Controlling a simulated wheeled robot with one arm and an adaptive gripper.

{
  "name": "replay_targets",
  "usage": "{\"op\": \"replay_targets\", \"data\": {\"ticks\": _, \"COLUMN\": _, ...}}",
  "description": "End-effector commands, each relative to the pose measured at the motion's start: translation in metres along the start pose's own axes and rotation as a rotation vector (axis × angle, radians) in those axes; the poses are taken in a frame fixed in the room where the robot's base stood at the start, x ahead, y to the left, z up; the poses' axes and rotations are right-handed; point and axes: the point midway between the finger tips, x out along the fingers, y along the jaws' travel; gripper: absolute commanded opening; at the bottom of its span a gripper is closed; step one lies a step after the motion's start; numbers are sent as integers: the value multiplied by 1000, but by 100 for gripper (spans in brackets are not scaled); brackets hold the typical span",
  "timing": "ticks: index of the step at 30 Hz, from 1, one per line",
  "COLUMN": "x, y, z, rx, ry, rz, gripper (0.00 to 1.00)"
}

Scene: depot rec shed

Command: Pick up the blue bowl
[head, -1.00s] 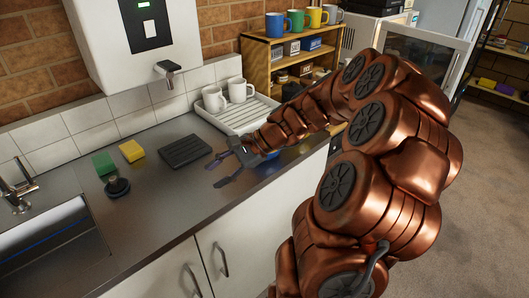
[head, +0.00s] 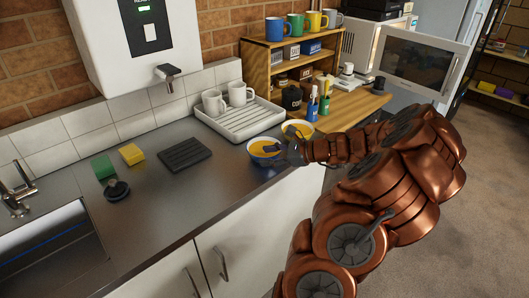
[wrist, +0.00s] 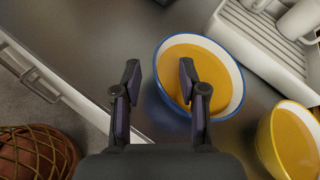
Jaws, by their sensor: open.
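The blue bowl (head: 260,160) stands upright on the counter in front of the dish rack, with a white inner rim and yellow-orange inside. In the wrist view the blue bowl (wrist: 205,60) lies ahead and to the right. My gripper (wrist: 158,76) is open and empty. Its right finger overlaps the bowl's inside and its left finger is over bare counter, so the left rim lies between them. I cannot tell how far the fingertips are above the rim. In the head view my gripper (head: 274,155) partly hides the bowl.
A yellow bowl (wrist: 288,140) stands close to the right of the blue bowl. The dish rack (head: 240,126) with two white mugs is behind. A dark ribbed mat (head: 184,154), sponges and the sink are to the left. The counter's front edge is near.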

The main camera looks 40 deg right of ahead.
Motion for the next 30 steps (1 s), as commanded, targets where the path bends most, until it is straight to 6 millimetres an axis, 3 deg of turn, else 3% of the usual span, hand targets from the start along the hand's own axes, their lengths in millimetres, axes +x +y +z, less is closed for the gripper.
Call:
{"op": "replay_targets", "data": {"ticks": 7, "x": 31, "y": 1, "z": -4, "rx": 0, "ry": -3, "rz": 4, "gripper": 42}}
{"op": "replay_targets", "data": {"ticks": 18, "x": 38, "y": 0, "z": -5, "rx": 0, "ry": -1, "rz": 1, "gripper": 41}}
{"op": "replay_targets", "data": {"ticks": 30, "x": 38, "y": 0, "z": -5, "rx": 0, "ry": -1, "rz": 2, "gripper": 0}}
